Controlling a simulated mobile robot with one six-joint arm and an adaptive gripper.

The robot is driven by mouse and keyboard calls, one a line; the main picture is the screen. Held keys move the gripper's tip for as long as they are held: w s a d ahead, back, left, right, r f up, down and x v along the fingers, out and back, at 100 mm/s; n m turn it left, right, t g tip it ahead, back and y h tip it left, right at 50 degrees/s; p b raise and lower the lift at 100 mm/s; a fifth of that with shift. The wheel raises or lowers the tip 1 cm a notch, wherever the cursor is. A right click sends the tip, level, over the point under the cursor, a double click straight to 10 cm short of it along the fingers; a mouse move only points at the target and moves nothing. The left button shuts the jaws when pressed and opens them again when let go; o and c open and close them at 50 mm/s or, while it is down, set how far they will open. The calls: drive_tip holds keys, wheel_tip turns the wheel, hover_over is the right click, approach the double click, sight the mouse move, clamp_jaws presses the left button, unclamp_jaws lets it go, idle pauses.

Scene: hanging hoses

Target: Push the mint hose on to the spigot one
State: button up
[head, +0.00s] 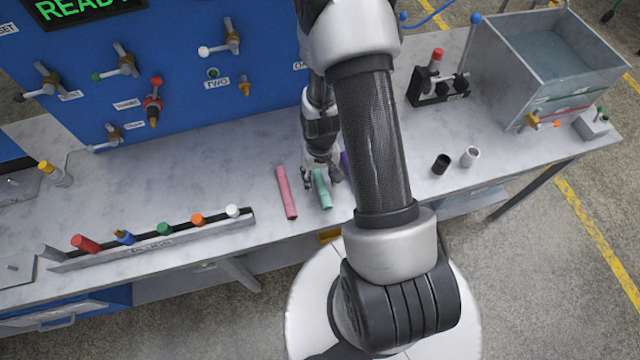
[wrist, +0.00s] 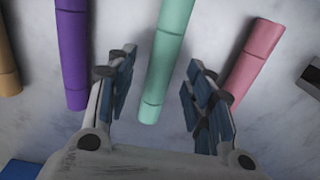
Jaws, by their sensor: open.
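The mint hose (head: 323,188) lies on the grey bench top below the blue panel. In the wrist view the mint hose (wrist: 165,60) runs between the two fingers of my gripper (wrist: 160,92), with a gap on each side. My gripper (head: 322,178) is open over the hose in the head view and holds nothing. Spigot one cannot be made out; a label starting with "O" (head: 299,65) shows on the panel, and my arm covers the area beside it.
A pink hose (head: 286,192) lies left of the mint one and a purple hose (head: 345,160) right of it, partly hidden. A rack of coloured plugs (head: 150,245) lies along the front left. Spigot two (head: 244,88) projects from the panel. A metal tank (head: 580,60) stands at right.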

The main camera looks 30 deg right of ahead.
drive_tip(key=shift+f, duration=0.85)
drive_tip(key=shift+c, duration=0.3)
clamp_jaws()
